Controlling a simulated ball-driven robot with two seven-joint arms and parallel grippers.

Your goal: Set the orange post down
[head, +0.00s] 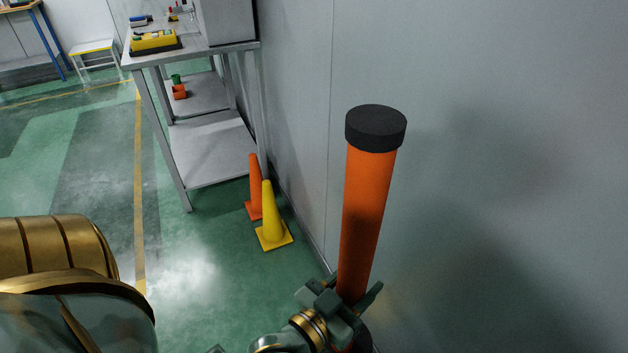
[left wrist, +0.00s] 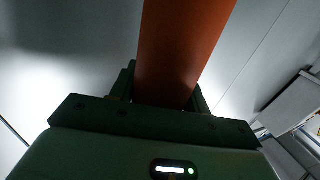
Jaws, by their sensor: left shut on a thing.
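The orange post (head: 368,205) stands nearly upright close to the grey wall, with a black cap on top. My left gripper (head: 352,294) is shut around its lower part. In the left wrist view the post (left wrist: 185,50) rises between the two fingers of the gripper (left wrist: 165,92). The foot of the post is mostly hidden behind the gripper and cut off by the lower picture edge, so I cannot tell whether it touches the floor. My right gripper is not in view.
A yellow cone (head: 270,222) and an orange cone (head: 255,190) stand on the floor by the wall. Behind them is a metal shelf table (head: 208,150) with a yellow tray (head: 154,42) on top. The green floor (head: 215,270) left of the cones is clear.

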